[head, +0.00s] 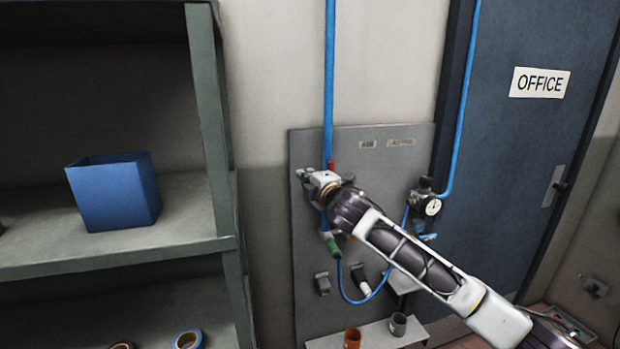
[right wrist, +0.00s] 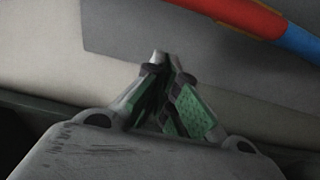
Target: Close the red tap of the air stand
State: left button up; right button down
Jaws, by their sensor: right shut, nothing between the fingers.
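The air stand's grey panel (head: 365,250) is on the wall. A red part (head: 331,166) shows at the lower end of the blue pipe, just behind my right gripper (head: 304,177); I cannot tell if it is the tap's handle. In the right wrist view a red bar (right wrist: 232,14) with a blue end crosses the upper right, apart from the fingers. My right gripper, which also shows in the right wrist view (right wrist: 165,62), is shut and empty, its green-padded fingers together in front of the panel. My wrist hides much of the fittings there. My left gripper is out of view.
A green handle (head: 332,245) hangs below my right gripper. A gauge (head: 432,207) with a regulator is on the panel's right, with blue hose (head: 352,299) looping below. A shelf (head: 110,250) with a blue bin (head: 115,192) stands left. A blue office door (head: 520,140) is right.

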jog(key=shift+w+d+p, duration=0.15)
jog(key=shift+d+p, duration=0.05)
jog(key=shift+d, duration=0.8)
jog(key=shift+w+d+p, duration=0.1)
jog(key=shift+d+p, duration=0.1)
jog(key=shift+d, duration=0.75)
jog(key=shift+d, duration=0.1)
jog(key=shift+w+d+r+m, duration=0.1)
jog(key=shift+d+r+m, duration=0.2)
jog(key=shift+m, duration=0.4)
jog(key=w+d+f+m+t+h+p, duration=0.1)
jog(key=d+m, duration=0.8)
jog(key=m, duration=0.9)
jog(key=shift+w+f+m+t+h+p, duration=0.45)
jog(key=shift+w+f+t, duration=0.25)
jog(key=shift+w+f, duration=0.5)
jog(key=shift+s+f, duration=0.2)
